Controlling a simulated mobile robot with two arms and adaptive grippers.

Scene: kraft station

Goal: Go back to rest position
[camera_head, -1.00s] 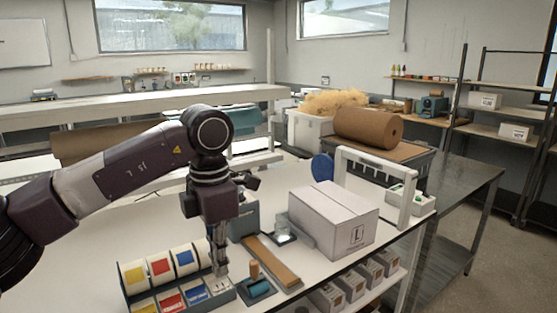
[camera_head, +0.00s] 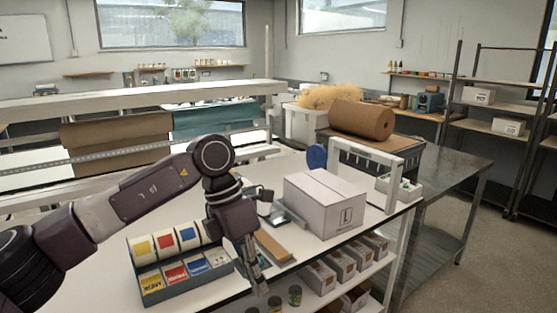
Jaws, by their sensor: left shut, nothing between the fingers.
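My left arm comes in from the left. Its gripper (camera_head: 259,280) points down at the front edge of the white table (camera_head: 105,238), with its fingers shut and nothing held between them. The gripper is just right of the label and roll dispenser (camera_head: 190,284) and in front of a brown strip (camera_head: 274,247). My right gripper does not show in this view.
A closed white carton (camera_head: 322,203) marked L stands right of the gripper. A white frame (camera_head: 391,180) stands behind it. Small boxes (camera_head: 343,263) and jars (camera_head: 295,295) sit on the shelf below. A brown paper roll (camera_head: 360,119) lies farther back.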

